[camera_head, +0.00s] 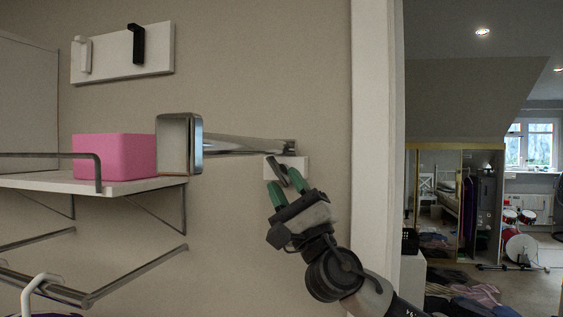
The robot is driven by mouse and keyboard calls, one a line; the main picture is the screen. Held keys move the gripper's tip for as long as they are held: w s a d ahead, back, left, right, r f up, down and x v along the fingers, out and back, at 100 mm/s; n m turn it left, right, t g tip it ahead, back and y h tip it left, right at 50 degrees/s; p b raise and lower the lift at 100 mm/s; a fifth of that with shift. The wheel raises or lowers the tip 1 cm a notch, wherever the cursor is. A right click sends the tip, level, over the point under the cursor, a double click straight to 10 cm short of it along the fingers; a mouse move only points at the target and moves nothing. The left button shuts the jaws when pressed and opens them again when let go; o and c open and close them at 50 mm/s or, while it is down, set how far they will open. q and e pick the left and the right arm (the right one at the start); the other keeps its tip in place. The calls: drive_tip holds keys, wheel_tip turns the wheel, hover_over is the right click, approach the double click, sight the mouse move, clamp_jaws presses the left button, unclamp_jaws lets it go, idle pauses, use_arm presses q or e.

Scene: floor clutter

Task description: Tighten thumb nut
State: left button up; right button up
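A white plate (299,168) is fixed to the beige wall just left of the door frame. A small grey metal piece (275,170), perhaps the thumb nut, sits slanted at its left part. My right gripper (284,184) reaches up from the lower right, with its green-tipped fingers apart. The lower end of the metal piece shows between the fingertips. I cannot tell whether the fingers touch it, and they partly cover it and the plate. A shiny metal arm (245,145) with a rectangular metal-framed head (180,143) runs along the wall above. My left gripper is not in view.
A pink box (114,157) stands on a white wire-railed shelf (60,182) at left. A hook board (123,53) hangs above it. The white door frame (376,130) stands close to the right of the plate. A cluttered room lies beyond the doorway.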

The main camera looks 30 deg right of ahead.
drive_tip(key=shift+p+x, duration=0.3)
drive_tip(key=shift+x, duration=0.85)
